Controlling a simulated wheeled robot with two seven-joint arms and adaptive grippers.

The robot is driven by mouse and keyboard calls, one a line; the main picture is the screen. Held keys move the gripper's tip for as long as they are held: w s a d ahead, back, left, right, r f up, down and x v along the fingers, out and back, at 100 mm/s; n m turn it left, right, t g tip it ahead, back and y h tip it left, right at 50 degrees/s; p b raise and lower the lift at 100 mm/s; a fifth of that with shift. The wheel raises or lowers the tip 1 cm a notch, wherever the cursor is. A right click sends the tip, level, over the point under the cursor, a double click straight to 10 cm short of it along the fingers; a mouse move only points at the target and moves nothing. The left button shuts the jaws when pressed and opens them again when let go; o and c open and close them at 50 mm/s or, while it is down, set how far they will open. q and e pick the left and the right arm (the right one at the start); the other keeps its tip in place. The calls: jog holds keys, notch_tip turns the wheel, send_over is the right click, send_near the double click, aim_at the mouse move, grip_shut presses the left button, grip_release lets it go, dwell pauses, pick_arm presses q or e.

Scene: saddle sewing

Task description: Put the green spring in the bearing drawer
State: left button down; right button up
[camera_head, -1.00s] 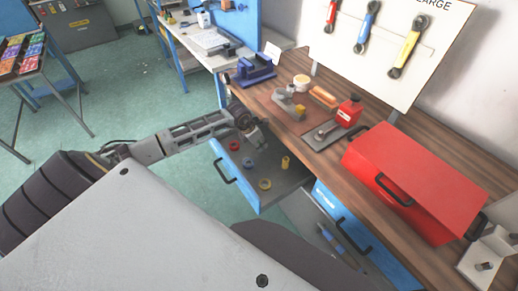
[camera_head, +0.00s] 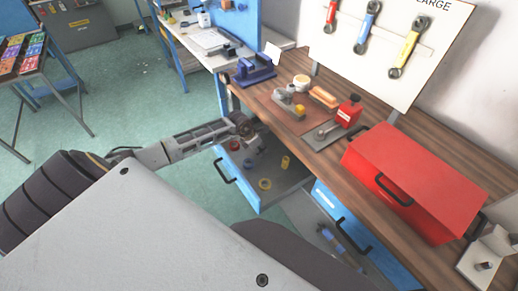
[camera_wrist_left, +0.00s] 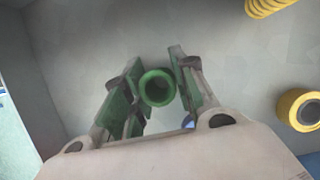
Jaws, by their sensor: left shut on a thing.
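The green spring (camera_wrist_left: 157,88) shows end-on as a green ring between the two fingers of my left gripper (camera_wrist_left: 160,92) in the left wrist view. The fingers are shut on it. In the head view my left gripper (camera_head: 249,160) reaches down into the open blue-fronted drawer (camera_head: 243,187); the green spring cannot be made out there. The drawer holds a yellow ring-shaped bearing (camera_head: 265,184), a yellow spring (camera_head: 286,162) and a red ring (camera_head: 234,146). My right gripper is not in view.
A second open drawer (camera_head: 300,212) below holds blue-handled tools (camera_head: 330,238). The wooden bench (camera_head: 330,165) above carries a red toolbox (camera_head: 415,180), a red-and-grey tool (camera_head: 347,113) and a blue vise (camera_head: 254,68).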

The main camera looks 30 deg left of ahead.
pick_arm(q)
jog(key=shift+f, duration=0.1)
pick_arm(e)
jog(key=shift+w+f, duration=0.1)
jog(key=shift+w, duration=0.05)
pick_arm(q)
jog(key=c, duration=1.5)
grip_release()
jog(key=shift+o, duration=1.8)
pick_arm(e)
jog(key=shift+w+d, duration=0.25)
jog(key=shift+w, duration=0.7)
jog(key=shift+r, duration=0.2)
